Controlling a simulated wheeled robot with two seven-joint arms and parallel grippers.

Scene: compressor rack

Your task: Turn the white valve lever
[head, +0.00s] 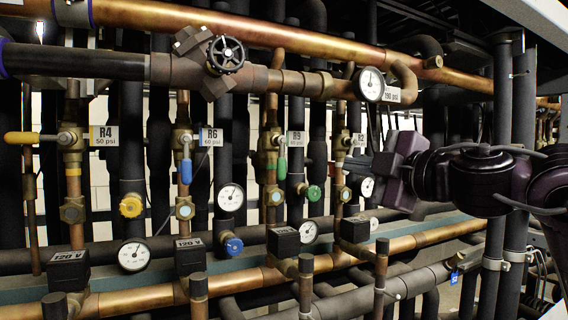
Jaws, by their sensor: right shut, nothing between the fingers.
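My right gripper (388,172) comes in from the right with its dark arm and is in front of the rack, just right of the R2 valve (342,143). It is shut, with nothing held. I cannot clearly make out a white lever; the gripper may cover part of the R2 valve's handle. The other valves in the row have a yellow lever (22,137) lying level, a blue lever (186,171) hanging down and a green lever (282,166) hanging down. My left gripper is not in view.
Copper and black pipes fill the rack. A black handwheel (226,54) sits above, beside a round gauge (371,84). Yellow (131,206), blue (234,246) and green (314,193) knobs stick out below. Thick vertical pipes (500,100) stand behind my right arm.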

